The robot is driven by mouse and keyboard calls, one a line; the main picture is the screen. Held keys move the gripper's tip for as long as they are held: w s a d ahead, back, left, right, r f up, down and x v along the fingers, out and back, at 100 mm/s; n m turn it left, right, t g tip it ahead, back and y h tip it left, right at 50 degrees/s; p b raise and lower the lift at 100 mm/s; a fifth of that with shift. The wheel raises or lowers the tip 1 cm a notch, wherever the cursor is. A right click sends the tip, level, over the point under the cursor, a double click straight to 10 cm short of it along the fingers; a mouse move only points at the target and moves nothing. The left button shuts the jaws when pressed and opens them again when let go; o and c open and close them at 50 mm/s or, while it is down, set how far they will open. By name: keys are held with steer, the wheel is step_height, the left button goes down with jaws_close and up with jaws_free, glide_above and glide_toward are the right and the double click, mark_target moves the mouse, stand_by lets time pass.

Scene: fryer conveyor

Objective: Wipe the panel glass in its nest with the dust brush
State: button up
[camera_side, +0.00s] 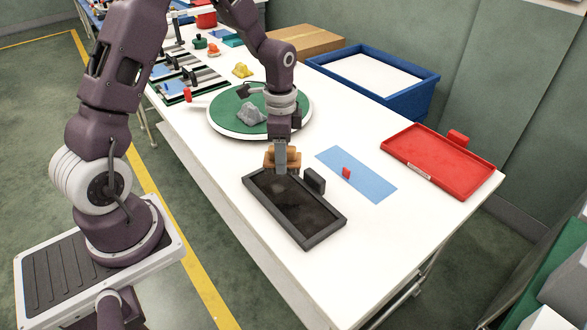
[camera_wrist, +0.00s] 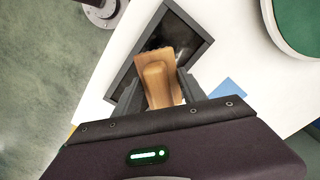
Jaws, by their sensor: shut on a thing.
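The panel glass (camera_side: 295,208) is a dark, smudged pane lying flat inside a black rectangular frame, the nest (camera_side: 322,240), on the white table. In the wrist view the panel glass (camera_wrist: 168,32) shows past the brush. My gripper (camera_side: 280,172) is shut on the dust brush (camera_side: 270,160), which has a tan-orange body. The wrist view shows the brush (camera_wrist: 155,80) between my two dark fingers (camera_wrist: 157,92). The brush is over the nest's far-left end; I cannot tell whether its bristles touch the glass.
A small black block (camera_side: 314,181) stands beside the nest. A blue mat (camera_side: 370,182) with a small red piece (camera_side: 346,172) lies to the right, with a red tray (camera_side: 438,160) beyond. A green turntable (camera_side: 228,112) holding a grey lump (camera_side: 252,112) is behind. The table's near corner is clear.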

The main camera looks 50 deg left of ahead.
steer(key=shift+f, duration=3.8)
steer(key=shift+a, duration=0.4)
steer(key=shift+c, duration=0.6)
steer(key=shift+a+f, duration=0.15)
steer(key=shift+a, duration=0.45)
steer(key=shift+a+f, duration=0.15)
steer(key=shift+a, duration=0.85)
steer(key=shift+c, duration=0.2)
steer(key=shift+d, duration=2)
steer(key=shift+r, duration=4.15)
